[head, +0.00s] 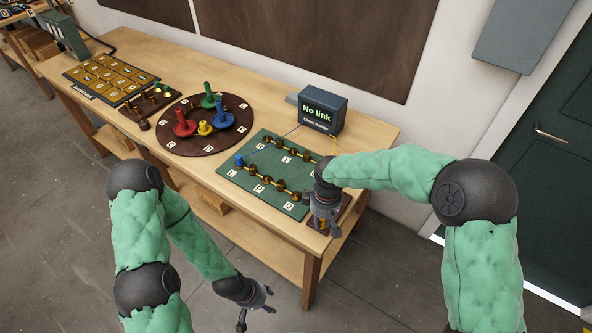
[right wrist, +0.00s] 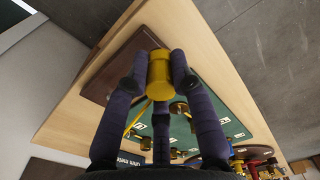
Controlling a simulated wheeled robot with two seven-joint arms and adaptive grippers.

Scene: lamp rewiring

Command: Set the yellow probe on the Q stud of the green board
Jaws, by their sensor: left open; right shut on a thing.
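The green board (head: 232,175) lies on the bench with two rows of dark studs and pale letter labels. A blue probe (head: 239,161) stands at the board's left end. My right gripper (head: 323,228) is shut on the yellow probe (right wrist: 159,78), beyond the board's right end in the head view. In the right wrist view the probe sits between the fingertips, with the board (right wrist: 205,128) behind it. My left gripper (head: 258,300) is open and empty, low in front of the bench.
The ohm meter (head: 319,112) reads "No link" behind the board, with a yellow lead nearby. A brown pad (head: 345,208) lies right of the board. A round board (head: 176,142) with coloured pegs and a gold-tiled panel (head: 108,77) stand further left. Bare bench lies right of the meter.

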